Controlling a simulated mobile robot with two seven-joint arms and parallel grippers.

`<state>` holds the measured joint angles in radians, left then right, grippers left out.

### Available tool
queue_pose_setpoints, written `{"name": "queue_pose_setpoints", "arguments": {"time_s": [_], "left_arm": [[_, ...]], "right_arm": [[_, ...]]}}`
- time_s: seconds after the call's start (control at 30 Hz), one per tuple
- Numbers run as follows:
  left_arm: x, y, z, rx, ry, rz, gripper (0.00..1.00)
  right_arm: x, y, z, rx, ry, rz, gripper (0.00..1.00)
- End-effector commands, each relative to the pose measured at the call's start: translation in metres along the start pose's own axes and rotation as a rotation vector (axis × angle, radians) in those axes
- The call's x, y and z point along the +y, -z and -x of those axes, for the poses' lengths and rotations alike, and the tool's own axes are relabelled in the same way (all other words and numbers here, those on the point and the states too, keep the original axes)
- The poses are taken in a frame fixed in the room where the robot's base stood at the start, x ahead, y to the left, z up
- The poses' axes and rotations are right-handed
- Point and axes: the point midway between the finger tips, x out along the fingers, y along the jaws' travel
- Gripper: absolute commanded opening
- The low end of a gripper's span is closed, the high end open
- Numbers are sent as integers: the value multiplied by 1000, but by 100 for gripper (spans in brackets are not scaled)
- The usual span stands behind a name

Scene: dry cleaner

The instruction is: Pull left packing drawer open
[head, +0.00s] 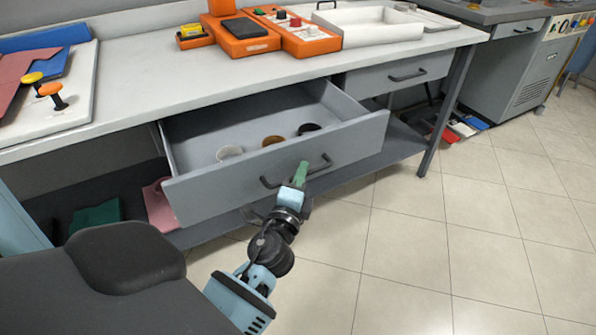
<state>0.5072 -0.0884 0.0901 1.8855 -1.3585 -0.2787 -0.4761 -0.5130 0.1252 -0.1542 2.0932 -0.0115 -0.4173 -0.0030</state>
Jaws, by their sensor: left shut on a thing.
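The left packing drawer (222,197) is grey and stands pulled out from under the white worktop. Its inside shows, with a white roll, a brown roll and a black roll on its floor. A dark bar handle (266,183) runs across its front. My left gripper (301,172), with green fingertips, is at the right part of this handle and shut on it. The fingers hide part of the bar. The right packing drawer (375,78) is closed. My right gripper is not in view.
Orange devices (245,37) and a white tray (368,30) stand on the worktop (130,85). A lower shelf (400,146) holds folded cloths, including a green one (95,215). A table leg (446,110) stands at the right. The tiled floor in front is clear.

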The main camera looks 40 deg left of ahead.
Motion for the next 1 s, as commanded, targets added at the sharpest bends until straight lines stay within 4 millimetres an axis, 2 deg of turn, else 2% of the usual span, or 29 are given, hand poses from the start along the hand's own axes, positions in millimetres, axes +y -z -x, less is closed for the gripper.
{"name": "queue_pose_setpoints", "arguments": {"time_s": [0.23, 0.7, 0.73, 0.87, 1.0], "left_arm": [[-2, 9, 8, 1, 1, 1, 0], [-3, 10, 10, 1, 2, 0, 0], [-3, 10, 10, 1, 2, 0, 15], [-3, 10, 10, 1, 1, 0, 32], [-3, 10, 10, 0, 1, 0, 32]], "right_arm": [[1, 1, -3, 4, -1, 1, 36], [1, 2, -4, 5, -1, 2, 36], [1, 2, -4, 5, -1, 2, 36], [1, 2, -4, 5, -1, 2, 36], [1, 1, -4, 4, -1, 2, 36]]}}
